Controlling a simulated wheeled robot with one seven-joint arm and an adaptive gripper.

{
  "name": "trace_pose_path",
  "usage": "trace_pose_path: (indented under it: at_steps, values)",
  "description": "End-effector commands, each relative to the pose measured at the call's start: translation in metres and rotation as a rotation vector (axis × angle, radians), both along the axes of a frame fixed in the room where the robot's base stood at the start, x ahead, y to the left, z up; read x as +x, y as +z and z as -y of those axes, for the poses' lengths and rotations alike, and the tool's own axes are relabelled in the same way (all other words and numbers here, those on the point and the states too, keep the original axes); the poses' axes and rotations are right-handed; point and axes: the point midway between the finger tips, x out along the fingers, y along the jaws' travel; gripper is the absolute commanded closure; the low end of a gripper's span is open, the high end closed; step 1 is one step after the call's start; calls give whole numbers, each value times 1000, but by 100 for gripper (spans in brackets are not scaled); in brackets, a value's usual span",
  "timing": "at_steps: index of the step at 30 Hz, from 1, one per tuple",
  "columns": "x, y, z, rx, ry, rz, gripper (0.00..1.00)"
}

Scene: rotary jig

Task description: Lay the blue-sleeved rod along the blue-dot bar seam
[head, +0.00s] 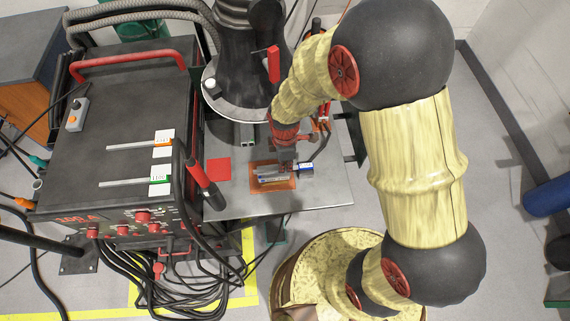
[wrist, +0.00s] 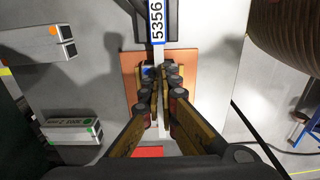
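My gripper (head: 285,168) points down over the orange mat (wrist: 130,57). Its two fingers (wrist: 159,80) stand close together on either side of a thin pale rod. This rod ends in a white flag marked 5356 (wrist: 157,22), which has blue on it in the head view (head: 306,169). A blue patch (wrist: 147,71) shows beside the left fingertip, perhaps the dot of the bar on the mat. The rod lies close along the bar. Fingers hide the seam, and I cannot tell whether they press on the rod or whether it touches the bar.
An orange-dot bar (wrist: 45,43) and a green-dot bar (wrist: 72,131) stand left of the mat. A red square (head: 218,170) lies on the metal table. Rods with orange (head: 125,147) and green (head: 122,183) markings lie on the dark machine (head: 120,105).

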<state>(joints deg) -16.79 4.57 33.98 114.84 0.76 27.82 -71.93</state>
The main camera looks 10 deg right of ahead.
Motion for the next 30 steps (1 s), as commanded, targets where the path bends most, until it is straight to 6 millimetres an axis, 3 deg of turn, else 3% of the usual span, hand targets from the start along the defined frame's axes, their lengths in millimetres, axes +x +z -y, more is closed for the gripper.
trace_pose_path:
  at_steps: [3,16,30]
  values:
    - [0,-2,0,0,0,0,100]
    - [0,-2,0,0,0,-1,75]
    - [1,6,0,1,0,2,74]
